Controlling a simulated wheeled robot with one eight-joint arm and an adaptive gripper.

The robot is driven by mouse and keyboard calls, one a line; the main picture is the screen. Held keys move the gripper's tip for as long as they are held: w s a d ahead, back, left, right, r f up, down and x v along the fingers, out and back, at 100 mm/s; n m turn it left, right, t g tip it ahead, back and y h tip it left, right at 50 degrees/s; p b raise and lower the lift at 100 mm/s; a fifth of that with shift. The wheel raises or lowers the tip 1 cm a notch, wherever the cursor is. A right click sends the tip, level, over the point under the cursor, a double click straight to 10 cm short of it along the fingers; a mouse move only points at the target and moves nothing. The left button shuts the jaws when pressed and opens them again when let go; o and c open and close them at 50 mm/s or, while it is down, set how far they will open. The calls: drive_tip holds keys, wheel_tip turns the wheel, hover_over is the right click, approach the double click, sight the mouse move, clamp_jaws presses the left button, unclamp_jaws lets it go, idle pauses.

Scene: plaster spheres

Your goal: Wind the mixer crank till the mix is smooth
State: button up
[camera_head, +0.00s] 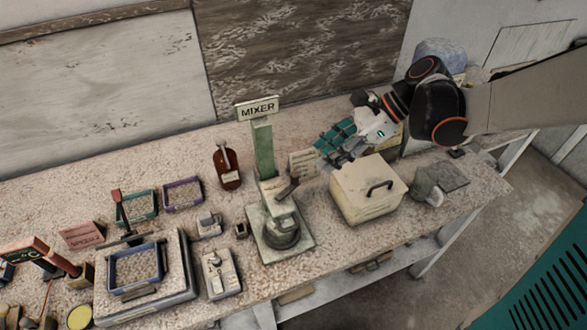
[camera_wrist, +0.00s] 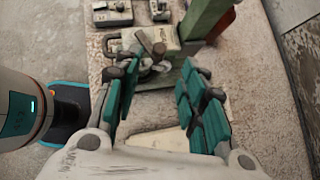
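The mixer stands at the middle of the bench, with a green column (camera_head: 263,150), a "MIXER" sign (camera_head: 258,109) on top and a dark round pot (camera_head: 282,234) on its pale base plate (camera_head: 296,245). A dark grip, apparently the crank handle (camera_head: 287,189), sticks out above the pot. My gripper (camera_head: 335,146) is right of the column, above and behind a lidded box, apart from the mixer. In the wrist view its teal fingers (camera_wrist: 160,75) are spread with nothing held. The mixer's metal parts (camera_wrist: 152,50) show beyond the fingertips. The mix inside the pot is hidden.
The cream lidded box (camera_head: 366,199) with a black handle stands right of the mixer. A small card (camera_head: 303,163) stands behind it. A brown bottle (camera_head: 227,168) stands left of the column. A grey jug (camera_head: 426,187) is near the right edge. Trays and small devices crowd the left.

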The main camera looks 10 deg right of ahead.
sight(297, 174)
drive_tip(key=b+x, duration=0.2)
drive_tip(key=x, duration=0.9)
drive_tip(key=shift+w, duration=0.1)
drive_tip(key=shift+r, duration=0.1)
drive_tip(key=shift+d, duration=0.1)
clamp_jaws()
